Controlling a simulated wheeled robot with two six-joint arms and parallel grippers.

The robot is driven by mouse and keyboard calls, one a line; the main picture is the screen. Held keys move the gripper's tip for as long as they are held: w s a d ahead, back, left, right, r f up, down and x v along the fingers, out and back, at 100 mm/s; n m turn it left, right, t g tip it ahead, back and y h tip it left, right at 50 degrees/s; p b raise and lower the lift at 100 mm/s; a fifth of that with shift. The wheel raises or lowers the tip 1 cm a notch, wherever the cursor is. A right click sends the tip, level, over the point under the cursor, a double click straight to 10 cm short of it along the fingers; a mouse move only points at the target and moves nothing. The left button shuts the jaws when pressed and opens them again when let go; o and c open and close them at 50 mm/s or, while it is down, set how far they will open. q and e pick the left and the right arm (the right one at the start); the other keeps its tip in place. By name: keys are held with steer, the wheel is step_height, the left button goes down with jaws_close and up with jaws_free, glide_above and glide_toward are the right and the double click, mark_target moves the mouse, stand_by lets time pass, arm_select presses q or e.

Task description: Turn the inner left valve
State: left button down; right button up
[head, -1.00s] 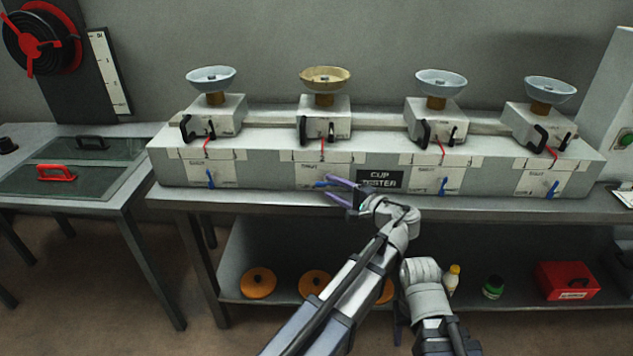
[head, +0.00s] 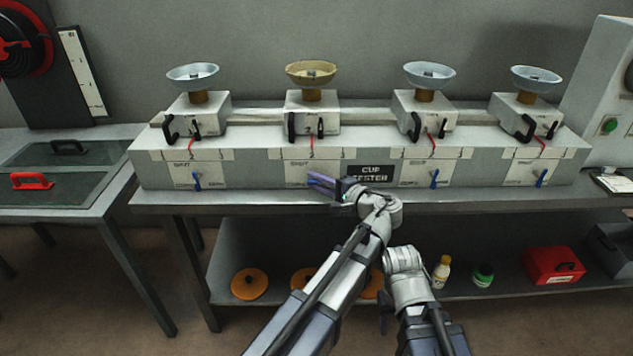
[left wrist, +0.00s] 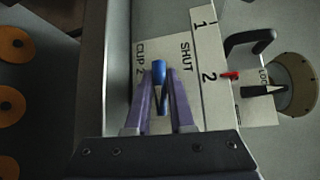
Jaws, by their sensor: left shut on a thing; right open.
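The inner left valve has a small blue handle on the white "CUP 2" panel (head: 297,172), second from the left on the long grey bench unit. My left gripper (head: 322,182) reaches this panel from the lower right and covers the handle in the head view. In the left wrist view the blue handle (left wrist: 160,72) is between the purple fingertips of the left gripper (left wrist: 165,75), which are closed on it. The word "SHUT" is on the panel beside it. My right arm is low at the bottom of the head view; its gripper cannot be made out.
Similar blue handles sit on the other panels, at far left (head: 196,181), inner right (head: 434,179) and far right (head: 541,178). Cups (head: 311,72) stand on top. The lower shelf holds orange discs (head: 249,284), bottles and a red box (head: 553,266).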

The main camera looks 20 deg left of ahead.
stand_by(0.4)
arm_select(q)
steer(key=shift+r+p, duration=0.15)
steer(key=shift+p, duration=0.5)
steer(key=n+h+p, duration=0.2)
steer(key=p, duration=0.2)
steer(key=n+h+p, duration=0.1)
steer(key=h+p, duration=0.2)
steer(key=p, duration=0.1)
steer(key=shift+s+a+r+n, duration=0.1)
steer(key=shift+s+r+n, duration=0.05)
steer(key=shift+n, duration=0.25)
steer(key=shift+n+h+p, duration=0.4)
steer(key=shift+h+p, duration=0.3)
steer(key=shift+h, duration=0.2)
steer(key=shift+n+h+p, duration=0.6)
steer(key=shift+h+p, duration=0.15)
steer(key=shift+h, duration=0.25)
steer(key=shift+f+n+h, duration=0.2)
steer(key=shift+n+h, duration=0.1)
steer(key=shift+h, duration=0.5)
steer(key=shift+f+n+t+h+p, duration=0.1)
steer(key=shift+n+t+h+p, duration=0.3)
steer(key=shift+h, duration=0.4)
steer(key=shift+n+h, duration=0.4)
steer(key=shift+h, duration=0.3)
steer(key=shift+t, duration=0.3)
